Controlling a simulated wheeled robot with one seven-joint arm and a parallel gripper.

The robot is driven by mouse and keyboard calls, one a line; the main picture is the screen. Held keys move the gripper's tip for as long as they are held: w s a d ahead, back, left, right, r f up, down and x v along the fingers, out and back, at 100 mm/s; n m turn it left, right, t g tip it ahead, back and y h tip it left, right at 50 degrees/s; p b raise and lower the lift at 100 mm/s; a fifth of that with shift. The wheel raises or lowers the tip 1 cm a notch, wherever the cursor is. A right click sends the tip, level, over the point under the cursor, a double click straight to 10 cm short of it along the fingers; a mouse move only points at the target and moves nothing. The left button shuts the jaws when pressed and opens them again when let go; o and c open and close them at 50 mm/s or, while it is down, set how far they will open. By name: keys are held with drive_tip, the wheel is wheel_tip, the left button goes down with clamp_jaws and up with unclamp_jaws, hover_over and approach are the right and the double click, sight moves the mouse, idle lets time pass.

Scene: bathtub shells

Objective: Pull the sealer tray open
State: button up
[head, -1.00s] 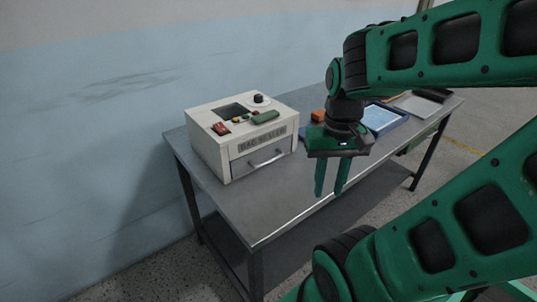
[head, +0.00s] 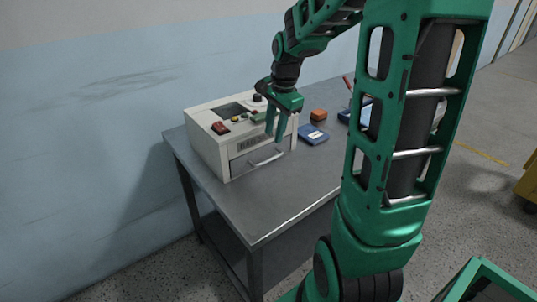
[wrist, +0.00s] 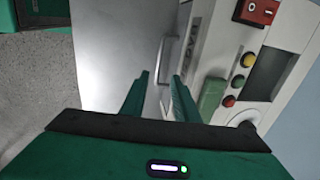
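The bag sealer (head: 212,147) is a cream box on the metal table, with a red switch, coloured buttons, a dark display and a black knob on top. Its tray front (head: 245,165) is flush with the box and carries a silver bar handle (head: 266,158). The handle also shows in the wrist view (wrist: 163,62), beyond the fingertips. My gripper (head: 275,138) is open and empty, fingers pointing down, near the sealer's front right corner. In the wrist view the gripper (wrist: 159,80) has a clear gap between its green fingers. It appears apart from the handle.
A green object (wrist: 211,97) lies on the sealer's top. On the metal table (head: 262,205), an orange block (head: 318,115) and a blue item (head: 312,134) lie right of the sealer. The tabletop before the tray is clear. A wall stands behind.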

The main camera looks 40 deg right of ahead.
sight(270, 159)
drive_tip(key=f, duration=0.3)
drive_tip(key=w+f, duration=0.1)
drive_tip(key=f, duration=0.6)
drive_tip(key=shift+w, duration=0.4)
clamp_jaws()
